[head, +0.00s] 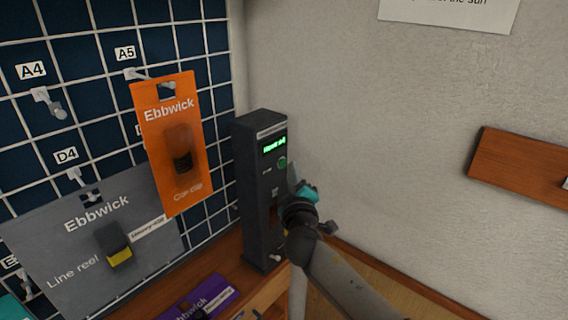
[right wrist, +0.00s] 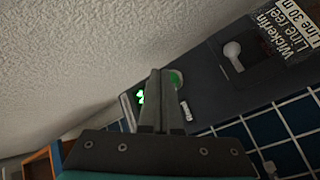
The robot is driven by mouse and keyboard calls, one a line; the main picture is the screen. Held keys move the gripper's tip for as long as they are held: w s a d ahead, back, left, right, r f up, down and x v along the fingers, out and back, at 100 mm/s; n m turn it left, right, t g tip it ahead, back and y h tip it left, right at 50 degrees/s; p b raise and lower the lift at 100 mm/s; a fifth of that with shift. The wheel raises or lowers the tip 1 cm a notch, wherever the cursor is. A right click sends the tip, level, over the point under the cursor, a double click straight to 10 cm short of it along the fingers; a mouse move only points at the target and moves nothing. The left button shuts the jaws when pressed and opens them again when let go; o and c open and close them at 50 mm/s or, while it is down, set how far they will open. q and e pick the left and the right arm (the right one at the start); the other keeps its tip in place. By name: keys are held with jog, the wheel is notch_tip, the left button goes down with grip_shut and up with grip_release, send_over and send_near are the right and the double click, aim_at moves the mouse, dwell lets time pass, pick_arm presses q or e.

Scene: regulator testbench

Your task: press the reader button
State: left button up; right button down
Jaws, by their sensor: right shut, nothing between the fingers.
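The reader is a tall dark box (head: 258,195) standing on the wooden ledge in the corner, with a lit green screen (head: 273,146) near its top. Its round green button (head: 282,163) sits just below the screen. My right gripper (head: 293,175) is shut and empty, in front of the reader just below and right of the button. In the right wrist view the shut fingers (right wrist: 160,78) lie between the green button (right wrist: 176,79) and the lit screen (right wrist: 140,97), partly covering the screen. I cannot tell whether the fingertips touch the reader. My left gripper is not in view.
An orange card (head: 158,110) and a grey card (head: 55,235) hang from the blue grid panel left of the reader. A purple card (head: 200,298) lies low in front. A wooden board (head: 520,165) is on the right wall. The wall between is bare.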

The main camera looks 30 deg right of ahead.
jog(key=shift+s, duration=0.2)
jog(key=s, duration=0.1)
jog(key=s+d, duration=0.1)
jog(key=s, duration=0.1)
jog(key=s+d, duration=0.1)
jog(key=shift+s+p, duration=0.3)
jog(key=shift+p, duration=0.05)
dwell(0.5)
jog(key=s+a+f+g+y+b, duration=0.1)
jog(key=s+f+g, duration=0.25)
jog(key=f, duration=0.95)
jog(key=s+a+f+g+y+b, duration=0.15)
jog(key=s+f, duration=0.35)
jog(key=f, duration=0.8)
jog(key=s+a+f+g+y, duration=0.2)
jog(key=s+f+g, duration=0.25)
jog(key=f, duration=0.85)
jog(key=s+a+f+m+g+y, duration=0.1)
jog(key=s+a+f+g, duration=0.1)
jog(key=s+f, duration=0.4)
jog(key=s+a+f+m+g+y+b, duration=0.1)
jog(key=s+f, duration=0.6)
jog(key=s, duration=0.9)
jog(key=s+a+f+g+y, duration=0.1)
jog(key=s+a+f+g, duration=0.3)
jog(key=s, duration=0.7)
notch_tip(320, 180, down, 2)
jog(key=shift+s+a+f+m+b, duration=0.25)
jog(key=shift+a+m+b, duration=0.15)
jog(key=shift+a, duration=0.25)
